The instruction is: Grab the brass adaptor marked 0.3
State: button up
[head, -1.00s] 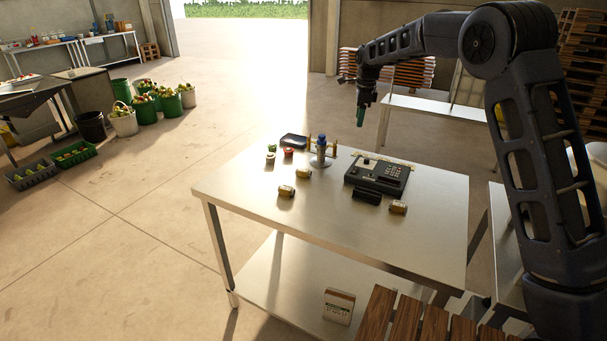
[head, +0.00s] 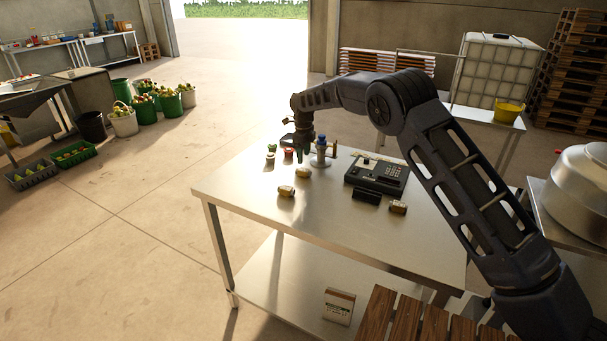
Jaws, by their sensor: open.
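Several brass adaptors lie on the steel table (head: 235,196): one at the front left (head: 286,190), one just behind it (head: 303,173) and one at the right (head: 397,207). Their markings are too small to read, so I cannot tell which is marked 0.3. My gripper (head: 299,156) points down over the back left of the table, left of a grey device with a blue top (head: 321,150). It is open, with green on its fingers, and no adaptor shows in it. I cannot tell its exact height above the table.
A black keypad instrument (head: 378,176) stands right of centre, with a small black block (head: 367,197) in front. Small round pieces, one pale (head: 270,151) and one red (head: 288,152), sit near my gripper. The table's front left is clear. Wooden slats (head: 405,318) edge the near side.

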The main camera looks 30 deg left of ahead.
aim_at(303, 170)
jog(key=shift+f, duration=3.8)
jog(key=c, duration=1.1)
jog(key=shift+r, duration=0.15)
